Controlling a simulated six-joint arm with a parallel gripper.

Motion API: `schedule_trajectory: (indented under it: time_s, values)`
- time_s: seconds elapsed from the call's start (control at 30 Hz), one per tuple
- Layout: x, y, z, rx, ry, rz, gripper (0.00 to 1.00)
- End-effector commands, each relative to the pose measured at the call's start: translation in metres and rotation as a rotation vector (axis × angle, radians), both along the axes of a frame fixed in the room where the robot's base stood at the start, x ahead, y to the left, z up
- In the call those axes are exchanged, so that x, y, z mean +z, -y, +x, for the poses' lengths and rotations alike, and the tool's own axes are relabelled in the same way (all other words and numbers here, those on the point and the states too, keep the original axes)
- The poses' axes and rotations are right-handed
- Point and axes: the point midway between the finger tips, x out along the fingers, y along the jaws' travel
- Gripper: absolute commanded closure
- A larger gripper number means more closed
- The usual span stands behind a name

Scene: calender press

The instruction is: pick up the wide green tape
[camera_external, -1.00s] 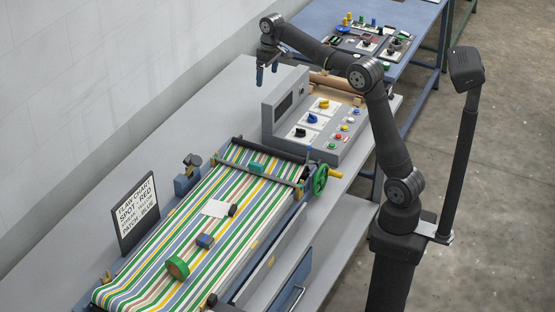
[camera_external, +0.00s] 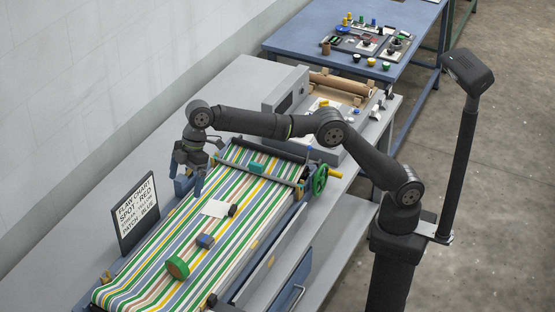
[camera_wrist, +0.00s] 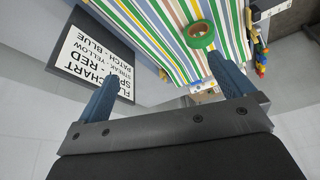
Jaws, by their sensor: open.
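The wide green tape (camera_external: 177,267) is a green roll with a tan core. It stands on the striped cloth (camera_external: 150,285) near the front end of the press bed. In the wrist view the green tape (camera_wrist: 199,35) shows beyond the fingers, nearer the right finger. My gripper (camera_external: 190,188) is open and empty, above the left edge of the cloth, well behind the tape. Its two blue fingers also show in the wrist view (camera_wrist: 165,85), wide apart with nothing between them.
The flaw chart sign (camera_external: 136,213) stands left of the cloth, close to my gripper. A green handwheel (camera_external: 320,179) is at the right, and the control panel is behind.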

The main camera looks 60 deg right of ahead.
Motion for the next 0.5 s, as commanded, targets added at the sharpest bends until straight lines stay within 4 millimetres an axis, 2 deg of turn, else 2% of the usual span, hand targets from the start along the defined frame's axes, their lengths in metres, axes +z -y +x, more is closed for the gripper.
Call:
schedule_trajectory:
  time_s: [0.03,0.23,0.27,0.5]
  values:
    - [-0.001,-0.02,-0.015,0.04,0.004,0.006,0.02]
    - [-0.002,-0.077,-0.063,0.164,0.02,0.031,0.02]
    - [-0.003,-0.081,-0.068,0.174,0.021,0.033,0.02]
    - [-0.037,-0.075,-0.063,0.162,0.019,0.03,0.02]
